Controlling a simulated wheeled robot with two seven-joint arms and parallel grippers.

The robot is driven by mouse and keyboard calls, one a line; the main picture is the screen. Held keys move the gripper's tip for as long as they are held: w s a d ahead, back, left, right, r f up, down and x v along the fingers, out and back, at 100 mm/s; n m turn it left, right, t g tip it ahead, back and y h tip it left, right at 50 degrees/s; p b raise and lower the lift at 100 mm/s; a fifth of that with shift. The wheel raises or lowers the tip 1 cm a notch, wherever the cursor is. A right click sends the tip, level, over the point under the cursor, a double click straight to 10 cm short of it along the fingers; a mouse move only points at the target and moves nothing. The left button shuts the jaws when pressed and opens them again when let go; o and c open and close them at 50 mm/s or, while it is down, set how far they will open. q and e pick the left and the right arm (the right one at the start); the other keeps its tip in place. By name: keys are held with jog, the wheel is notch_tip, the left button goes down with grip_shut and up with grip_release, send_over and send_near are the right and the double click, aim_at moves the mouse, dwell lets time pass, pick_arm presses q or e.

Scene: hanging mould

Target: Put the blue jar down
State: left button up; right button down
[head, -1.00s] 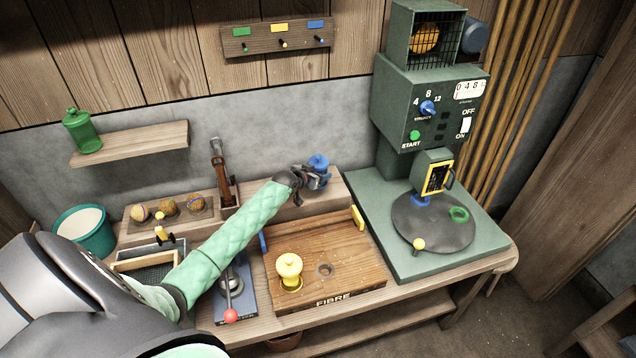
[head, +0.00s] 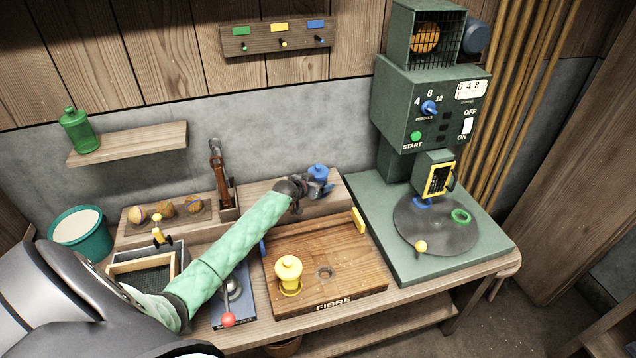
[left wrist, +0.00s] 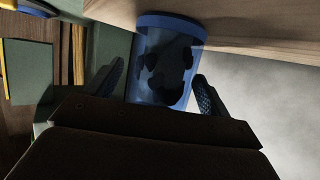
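The blue jar (head: 318,172) stands upright on the raised wooden ledge (head: 262,205) at the back of the bench, left of the green machine. In the left wrist view the jar (left wrist: 163,65) shows between my two fingers, with its end against the wood. My left gripper (head: 313,190) is at the jar's near side, with one finger on each side. In the left wrist view the gripper (left wrist: 158,82) looks open, with a gap at the left finger; the right finger is very close to the jar. My right gripper is not in view.
The green machine (head: 420,95) with its round plate stands right of the jar. A teal bucket (head: 85,240) is at left.

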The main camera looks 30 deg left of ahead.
pick_arm(q)
jog(key=shift+r, duration=0.15)
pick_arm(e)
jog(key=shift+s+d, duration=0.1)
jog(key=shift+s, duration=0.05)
pick_arm(q)
jog(key=shift+s, duration=0.3)
jog(key=b+v, duration=0.3)
jog(key=v, duration=0.6)
jog(key=shift+s+r, duration=0.1)
jog(key=shift+s, duration=0.25)
jog(key=shift+v, duration=0.85)
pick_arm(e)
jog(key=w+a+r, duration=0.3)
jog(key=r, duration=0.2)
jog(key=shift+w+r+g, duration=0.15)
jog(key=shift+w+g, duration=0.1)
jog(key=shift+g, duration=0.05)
pick_arm(q)
jog(key=shift+a+r, duration=0.1)
